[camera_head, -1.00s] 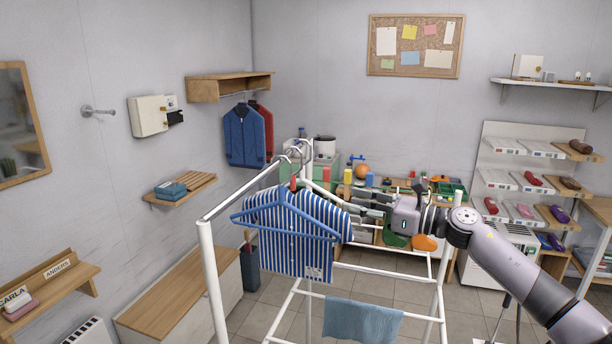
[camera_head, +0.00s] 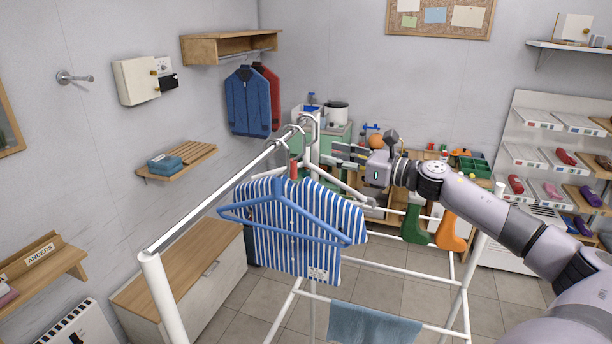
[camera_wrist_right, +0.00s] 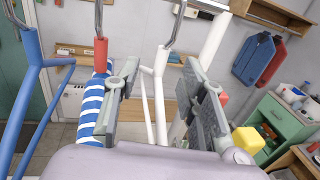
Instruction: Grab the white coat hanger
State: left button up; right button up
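The white coat hanger (camera_wrist_right: 158,92) hangs by a metal hook from the rack's white rail. In the right wrist view it stands between the two fingers of my right gripper (camera_wrist_right: 160,78), with gaps on both sides. The right gripper also shows in the head view (camera_head: 341,155), coming in from the right beside the hangers. It is open and empty. A red-necked hanger (camera_wrist_right: 100,52) with a blue-and-white striped shirt (camera_head: 293,250) hangs beside the left finger. A blue hanger (camera_wrist_right: 33,62) hangs further left. My left gripper is out of view.
The white drying rack (camera_head: 215,200) frames the hangers, with a blue towel (camera_head: 372,325) on a lower bar. Green (camera_head: 415,225) and orange (camera_head: 452,232) boots are near my right forearm. A cluttered green cabinet (camera_wrist_right: 268,118) stands behind.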

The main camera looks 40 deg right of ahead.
aim_at(308, 149)
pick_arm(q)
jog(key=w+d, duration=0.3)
pick_arm(e)
jog(key=x, duration=0.3)
jog(key=shift+w, duration=0.15)
jog(key=shift+w+r, duration=0.1)
jog(key=shift+w, duration=0.3)
jog(key=w+b, duration=0.1)
jog(key=b, duration=0.1)
jog(key=w+b, duration=0.1)
jog(key=b, duration=0.2)
jog(key=w+f+b, duration=0.1)
jog(key=b, duration=0.2)
jog(key=shift+w+a, duration=0.3)
jog(key=shift+w, duration=0.1)
jog(key=shift+w+a+r+b, duration=0.1)
jog(key=shift+w+b, duration=0.05)
jog(key=shift+b, duration=0.35)
jog(key=shift+w+a+r, duration=0.15)
jog(key=shift+w+r, duration=0.1)
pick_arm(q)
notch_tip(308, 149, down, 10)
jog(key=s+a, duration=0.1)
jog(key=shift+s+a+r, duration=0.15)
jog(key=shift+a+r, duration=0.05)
